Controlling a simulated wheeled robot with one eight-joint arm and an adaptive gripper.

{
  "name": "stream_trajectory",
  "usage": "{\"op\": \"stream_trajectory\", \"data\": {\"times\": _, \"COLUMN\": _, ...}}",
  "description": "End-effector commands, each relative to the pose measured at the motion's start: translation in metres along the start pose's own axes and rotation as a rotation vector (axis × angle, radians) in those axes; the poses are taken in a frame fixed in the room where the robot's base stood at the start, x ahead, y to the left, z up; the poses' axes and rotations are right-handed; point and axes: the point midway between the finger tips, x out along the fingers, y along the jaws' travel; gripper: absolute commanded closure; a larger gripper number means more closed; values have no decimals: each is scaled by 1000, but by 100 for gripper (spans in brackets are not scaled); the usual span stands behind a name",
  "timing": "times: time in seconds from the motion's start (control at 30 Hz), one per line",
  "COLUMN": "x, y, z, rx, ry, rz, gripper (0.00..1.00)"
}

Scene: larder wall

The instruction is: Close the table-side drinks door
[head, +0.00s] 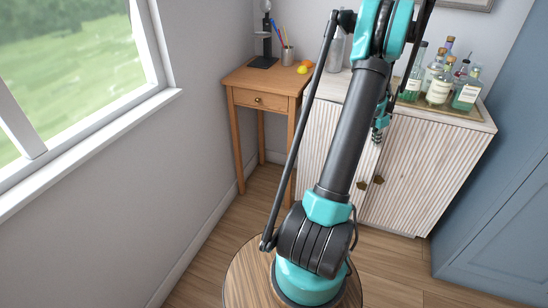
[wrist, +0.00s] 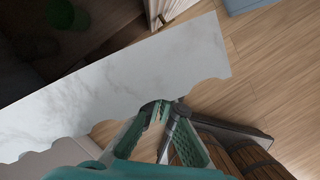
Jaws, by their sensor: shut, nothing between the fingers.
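The drinks cabinet has two fluted white doors under a pale top. The table-side door (head: 316,160) is the left one, largely behind my arm in the head view. In the wrist view, its pale marbled edge (wrist: 130,80) with a scalloped outer side crosses the picture. A dark interior shows behind it, so it stands ajar; how far is hard to tell. My gripper (head: 379,132) is in front of the cabinet near the door's upper part. In the wrist view, my gripper (wrist: 166,112) is shut and empty, its tips by the scalloped edge. Contact cannot be told.
The other fluted door (head: 405,175) is at the right. Bottles (head: 438,85) stand on a tray on the cabinet top. A blue cupboard (head: 500,190) is right. Wooden floor (head: 395,262) lies in front.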

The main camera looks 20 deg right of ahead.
Motion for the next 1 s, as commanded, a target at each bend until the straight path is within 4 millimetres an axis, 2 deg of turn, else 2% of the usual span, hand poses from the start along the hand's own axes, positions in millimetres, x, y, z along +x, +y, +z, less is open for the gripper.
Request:
{"op": "stream_trajectory", "data": {"times": 0.1, "x": 4, "y": 9, "z": 14, "rx": 0, "ry": 0, "rz": 0, "gripper": 100}}
{"op": "stream_trajectory", "data": {"times": 0.33, "x": 7, "y": 17, "z": 26, "rx": -1, "ry": 1, "rz": 0, "gripper": 100}}
{"op": "stream_trajectory", "data": {"times": 0.8, "x": 7, "y": 18, "z": 27, "rx": -1, "ry": 1, "rz": 0, "gripper": 100}}
{"op": "stream_trajectory", "data": {"times": 1.0, "x": 4, "y": 23, "z": 16, "rx": -3, "ry": 1, "rz": 0, "gripper": 100}}
